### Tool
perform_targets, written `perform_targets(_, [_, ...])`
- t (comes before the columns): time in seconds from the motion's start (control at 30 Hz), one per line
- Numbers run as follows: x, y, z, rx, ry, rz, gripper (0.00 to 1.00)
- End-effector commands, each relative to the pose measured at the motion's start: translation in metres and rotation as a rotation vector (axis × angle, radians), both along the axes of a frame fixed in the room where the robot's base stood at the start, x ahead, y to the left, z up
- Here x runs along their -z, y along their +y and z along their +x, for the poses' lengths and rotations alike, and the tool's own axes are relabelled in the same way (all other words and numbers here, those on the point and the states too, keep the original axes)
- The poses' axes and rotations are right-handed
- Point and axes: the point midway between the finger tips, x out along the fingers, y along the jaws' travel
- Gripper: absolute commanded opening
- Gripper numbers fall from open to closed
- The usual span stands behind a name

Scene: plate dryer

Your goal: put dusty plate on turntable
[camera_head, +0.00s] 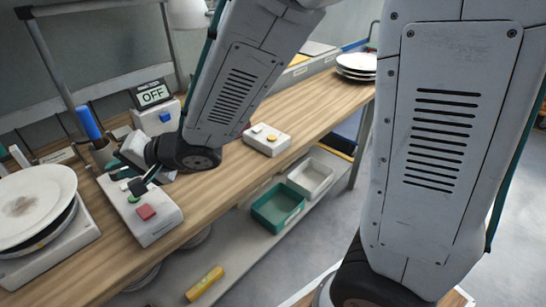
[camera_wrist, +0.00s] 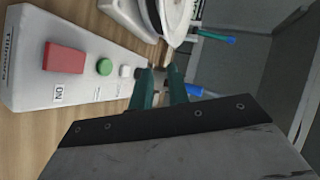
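The dusty plate (camera_head: 32,203), white with a brown smudge in its middle, lies at the left edge of the head view. It rests over a dark disc on a white base (camera_head: 62,243), which looks like the turntable; part of it is cut off. In the wrist view the plate (camera_wrist: 178,18) shows edge-on at the top, above the white base (camera_wrist: 125,18). My gripper (camera_head: 135,188) is over the control box (camera_head: 150,222), near its green and white buttons. Its teal fingers (camera_wrist: 160,85) are close together beside the white button, with no plate between them. Contact with a button cannot be told.
The box has a red button (camera_wrist: 64,58) and a green one (camera_wrist: 104,66). A cup with a blue-handled tool (camera_head: 88,122) stands behind. Another button box (camera_head: 267,139) and stacked plates (camera_head: 357,65) sit farther right on the counter.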

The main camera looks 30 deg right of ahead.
Motion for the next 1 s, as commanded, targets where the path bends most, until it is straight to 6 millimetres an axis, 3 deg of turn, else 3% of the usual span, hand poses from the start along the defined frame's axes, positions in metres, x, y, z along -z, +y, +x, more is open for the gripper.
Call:
perform_targets(0.1, [-0.020, -0.066, 0.013, 0.126, -0.083, -0.250, 0.17])
perform_targets(0.2, [-0.035, -0.134, 0.004, 0.209, -0.082, -0.515, 0.17])
perform_targets(0.27, [-0.042, -0.172, -0.012, 0.228, -0.044, -0.664, 0.17])
perform_targets(0.3, [-0.046, -0.194, -0.027, 0.225, -0.003, -0.749, 0.17])
perform_targets(0.43, [-0.055, -0.249, -0.093, 0.131, 0.164, -0.965, 0.17])
perform_targets(0.53, [-0.060, -0.269, -0.150, -0.011, 0.286, -1.043, 0.17])
perform_targets(0.7, [-0.067, -0.273, -0.224, -0.258, 0.401, -1.059, 0.17])
perform_targets(0.83, [-0.070, -0.269, -0.250, -0.362, 0.425, -1.046, 0.17])
perform_targets(1.0, [-0.070, -0.268, -0.256, -0.389, 0.431, -1.044, 0.17])
